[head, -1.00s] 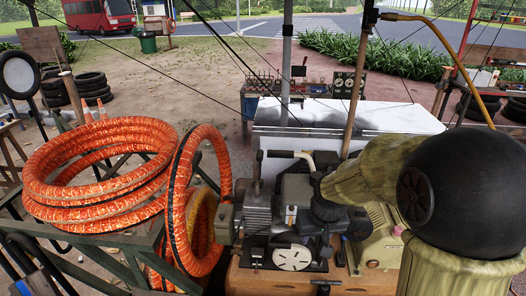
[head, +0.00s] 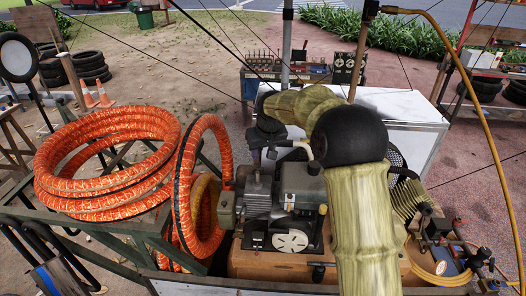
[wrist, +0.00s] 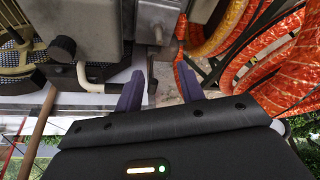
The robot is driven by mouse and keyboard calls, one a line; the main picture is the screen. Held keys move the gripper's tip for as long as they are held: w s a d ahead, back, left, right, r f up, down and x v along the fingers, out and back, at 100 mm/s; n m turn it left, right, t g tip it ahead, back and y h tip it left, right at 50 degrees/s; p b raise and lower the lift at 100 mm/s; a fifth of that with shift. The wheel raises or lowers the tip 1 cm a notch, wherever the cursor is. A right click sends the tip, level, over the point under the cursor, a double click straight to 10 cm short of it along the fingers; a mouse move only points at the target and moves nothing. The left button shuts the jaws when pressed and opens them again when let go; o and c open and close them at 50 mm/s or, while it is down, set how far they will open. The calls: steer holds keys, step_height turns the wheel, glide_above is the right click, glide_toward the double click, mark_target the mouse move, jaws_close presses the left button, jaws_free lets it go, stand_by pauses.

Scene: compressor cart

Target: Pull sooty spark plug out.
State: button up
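The compressor engine (head: 258,197) sits on a brown wooden base on the cart, with a white slotted disc (head: 291,242) on its front. My gripper (head: 263,156) is over the top left of the engine, behind its grey finned block. In the wrist view, my gripper (wrist: 161,84) has its two purple fingers spread apart. A thin dark upright part (wrist: 152,92) shows between them, nearer the left finger; I cannot tell whether it touches. I cannot make out the sooty spark plug for certain in either view.
Orange hose coils (head: 100,165) lie on a metal frame left of the engine, and one stands close beside it. A bent pale handle (head: 291,146) is right of my gripper. A white-topped cabinet (head: 400,108) stands behind.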

mark_target(258, 172)
steer(key=shift+f, duration=0.1)
steer(key=p+x, duration=0.6)
steer(key=x, duration=1.1)
steer(key=shift+w, duration=0.15)
steer(key=shift+d, duration=0.1)
jaws_close()
